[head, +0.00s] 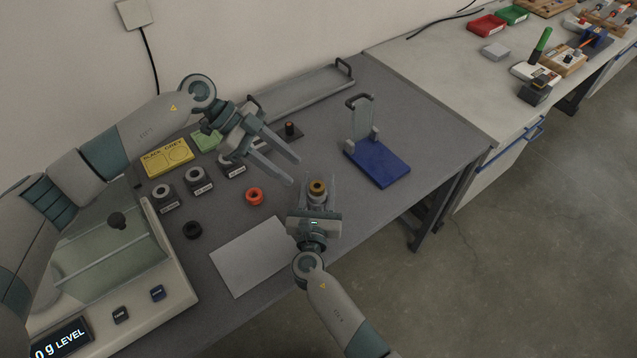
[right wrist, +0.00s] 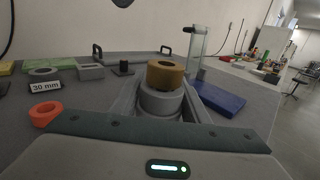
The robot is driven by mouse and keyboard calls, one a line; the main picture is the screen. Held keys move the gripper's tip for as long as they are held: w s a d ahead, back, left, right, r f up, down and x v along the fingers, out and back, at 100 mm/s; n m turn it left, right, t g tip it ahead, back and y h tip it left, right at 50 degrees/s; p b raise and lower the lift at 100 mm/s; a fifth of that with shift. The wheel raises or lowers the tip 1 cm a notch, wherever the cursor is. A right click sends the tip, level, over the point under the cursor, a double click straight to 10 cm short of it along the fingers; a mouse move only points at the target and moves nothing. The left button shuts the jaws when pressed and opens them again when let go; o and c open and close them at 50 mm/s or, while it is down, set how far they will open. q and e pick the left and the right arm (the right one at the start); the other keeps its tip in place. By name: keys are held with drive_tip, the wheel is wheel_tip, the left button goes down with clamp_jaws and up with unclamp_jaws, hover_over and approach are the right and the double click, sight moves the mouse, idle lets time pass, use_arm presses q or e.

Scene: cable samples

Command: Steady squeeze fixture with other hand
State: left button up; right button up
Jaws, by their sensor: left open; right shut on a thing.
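My right gripper (head: 318,196) is shut on a grey cylindrical holder (right wrist: 160,101) near the table's front edge. A brown ring (head: 317,186) sits on top of the holder; it also shows in the right wrist view (right wrist: 165,73). My left gripper (head: 294,171) is open and empty, its fingertips above the table, just up and left of the brown ring. A blue base (head: 382,165) with an upright clear plate and dark handle stands to the right, apart from both grippers. I cannot tell which thing is named the squeeze fixture.
A red ring (head: 254,196), a black ring (head: 192,230) and several grey ring holders lie on the left. A white sheet (head: 248,258) lies left of my right gripper. A long grey tray (head: 300,92) is at the back. A glass-sided scale (head: 150,290) stands front left.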

sight(318, 188)
use_arm(q)
drive_tip(key=d+m+y, duration=0.1)
drive_tip(key=d, duration=0.1)
drive_tip(key=s+d+y, duration=0.1)
drive_tip(key=d+y, duration=0.1)
drive_tip(key=d+m+y, duration=0.1)
drive_tip(key=d+y, duration=0.1)
drive_tip(key=shift+s+r+m, duration=0.15)
drive_tip(key=shift+s+m, duration=0.15)
drive_tip(key=y, duration=0.1)
drive_tip(key=d+r+t+y, duration=0.1)
drive_tip(key=shift+w+m+y, duration=0.25)
drive_tip(key=shift+m+y, duration=0.05)
drive_tip(key=shift+y, duration=0.1)
drive_tip(key=shift+w+d+r+t+y, duration=0.15)
drive_tip(key=shift+w+r+t+y, duration=0.15)
drive_tip(key=shift+r+t+y, duration=0.25)
drive_tip(key=shift+f, duration=0.15)
drive_tip(key=shift+f, duration=3.95)
drive_tip(key=shift+c, duration=0.6)
